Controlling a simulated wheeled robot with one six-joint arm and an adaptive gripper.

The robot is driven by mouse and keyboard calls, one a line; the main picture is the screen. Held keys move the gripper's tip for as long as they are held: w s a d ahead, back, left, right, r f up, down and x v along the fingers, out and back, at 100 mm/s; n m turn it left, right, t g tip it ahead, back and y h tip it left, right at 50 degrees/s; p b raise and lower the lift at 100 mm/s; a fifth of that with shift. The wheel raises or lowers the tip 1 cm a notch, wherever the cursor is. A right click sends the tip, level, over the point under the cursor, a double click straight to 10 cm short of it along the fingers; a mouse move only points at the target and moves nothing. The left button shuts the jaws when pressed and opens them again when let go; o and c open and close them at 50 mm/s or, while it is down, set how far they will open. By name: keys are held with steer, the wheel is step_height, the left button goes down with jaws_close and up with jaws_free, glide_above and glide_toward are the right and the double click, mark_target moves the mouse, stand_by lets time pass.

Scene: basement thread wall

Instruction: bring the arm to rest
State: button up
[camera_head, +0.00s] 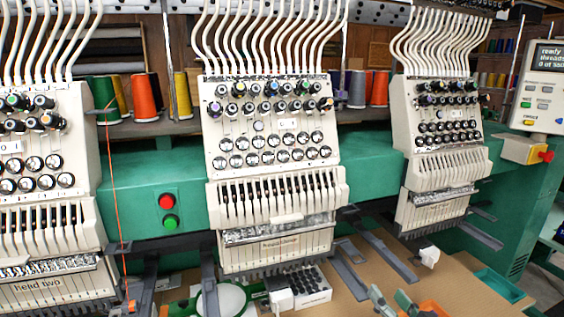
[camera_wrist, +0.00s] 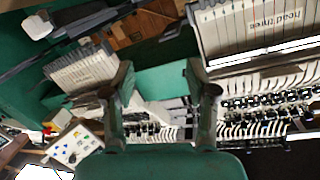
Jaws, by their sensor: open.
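My gripper (camera_wrist: 158,72) shows in the wrist view with its two fingers spread apart and nothing between them. Behind it is an embroidery machine, seen tilted, with a head labelled "head three" (camera_wrist: 265,28) at the upper right. In the head view I cannot make out my gripper for certain. The middle machine head (camera_head: 268,150) stands upright there, between a left head (camera_head: 45,215) labelled "head two" and a right head (camera_head: 440,130).
An orange thread (camera_head: 115,200) hangs beside the left head. Thread cones (camera_head: 145,98) stand on a shelf behind. A control panel (camera_head: 543,88) is at the far right, above a red button (camera_head: 546,156).

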steer(key=s+a+f+g+h, duration=0.1)
steer(key=s+a+f+h, duration=0.15)
steer(key=s+f, duration=1.6)
steer(key=s+n, duration=0.2)
steer(key=s, duration=2.1)
steer(key=shift+s+a+g, duration=0.3)
steer(key=shift+s+g, duration=0.05)
steer(key=shift+g, duration=0.05)
